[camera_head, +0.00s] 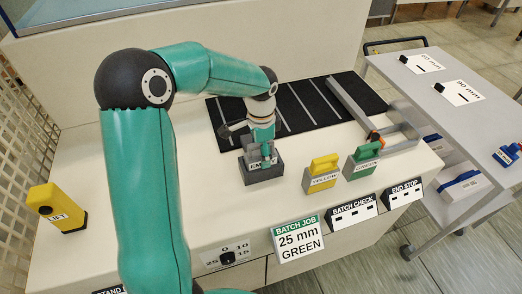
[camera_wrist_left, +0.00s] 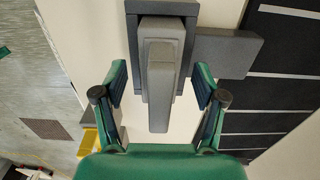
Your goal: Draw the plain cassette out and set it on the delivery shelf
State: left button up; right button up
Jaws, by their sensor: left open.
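A plain grey cassette (camera_wrist_left: 160,75) with a raised handle sits in a dark grey holder (camera_wrist_left: 131,45) in the left wrist view. In the head view the dark holder (camera_head: 263,174) carries a partly covered label that starts with "EM". My left gripper (camera_wrist_left: 159,84) is open, with one finger on each side of the grey handle and visible gaps to it. In the head view my left gripper (camera_head: 264,143) is right over the holder and hides most of the cassette. No shelf marked for delivery can be made out. My right gripper is out of view.
A yellow cassette (camera_head: 322,172) and a green cassette (camera_head: 364,160) stand to the right on the counter. A black slotted mat (camera_head: 300,105) and a grey rail (camera_head: 352,105) lie behind them. A grey trolley (camera_head: 440,105) stands further right. A yellow "LIFT" block (camera_head: 55,207) is at left.

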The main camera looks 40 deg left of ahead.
pick_arm(q)
jog(key=shift+c, duration=0.2)
grip_shut()
jog(key=shift+r, duration=0.15)
jog(key=shift+r+p, duration=2.8)
jog(key=shift+r, duration=0.55)
